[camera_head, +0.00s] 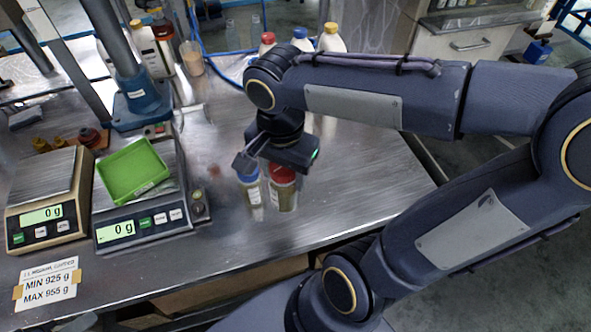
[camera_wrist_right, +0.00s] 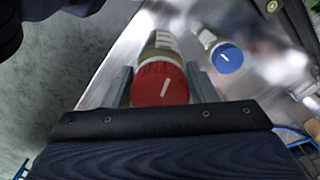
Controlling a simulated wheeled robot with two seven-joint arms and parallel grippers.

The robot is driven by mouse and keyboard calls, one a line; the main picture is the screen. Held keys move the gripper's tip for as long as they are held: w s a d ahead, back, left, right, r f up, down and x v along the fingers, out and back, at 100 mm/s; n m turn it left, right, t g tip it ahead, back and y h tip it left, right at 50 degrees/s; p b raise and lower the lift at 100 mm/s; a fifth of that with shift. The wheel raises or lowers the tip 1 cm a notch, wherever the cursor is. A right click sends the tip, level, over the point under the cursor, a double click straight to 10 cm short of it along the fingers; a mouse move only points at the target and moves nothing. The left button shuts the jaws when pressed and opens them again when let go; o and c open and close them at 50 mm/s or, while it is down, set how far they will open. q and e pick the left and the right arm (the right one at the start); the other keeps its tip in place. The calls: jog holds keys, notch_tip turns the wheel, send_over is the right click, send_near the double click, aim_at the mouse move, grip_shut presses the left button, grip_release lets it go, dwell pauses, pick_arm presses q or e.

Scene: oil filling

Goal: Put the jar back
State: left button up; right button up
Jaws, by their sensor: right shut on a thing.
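A jar with a red lid (camera_head: 284,195) and pale yellow-green contents stands upright near the table's front edge in the head view. My right gripper (camera_head: 279,165) reaches down over it. In the right wrist view the red-lidded jar (camera_wrist_right: 160,85) sits between the two fingers, which are shut on it. I cannot tell whether its base touches the table. A similar jar with a blue lid (camera_head: 254,195) is close on its left; it also shows in the right wrist view (camera_wrist_right: 227,57), outside the fingers. My left gripper is not in view.
Two scales stand on the left, one bare (camera_head: 45,187), one (camera_head: 150,222) carrying a green tray (camera_head: 133,168); both read 0 g. Bottles with red, blue and yellow caps (camera_head: 331,38) stand at the back. A weight-limit card (camera_head: 47,284) lies front left. The metal table (camera_head: 370,190) is clear right of the jars.

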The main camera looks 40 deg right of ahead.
jog(key=w+d+f+p, duration=0.1)
jog(key=w+d+f, duration=0.6)
jog(key=d+f, duration=0.3)
notch_tip(320, 180, down, 2)
jog(key=shift+w+d+f, duration=0.15)
jog(key=shift+w+f, duration=0.1)
jog(key=shift+w, duration=0.15)
jog(key=shift+f, duration=0.2)
jog(key=o, duration=1.5)
jog(key=shift+r, duration=0.1)
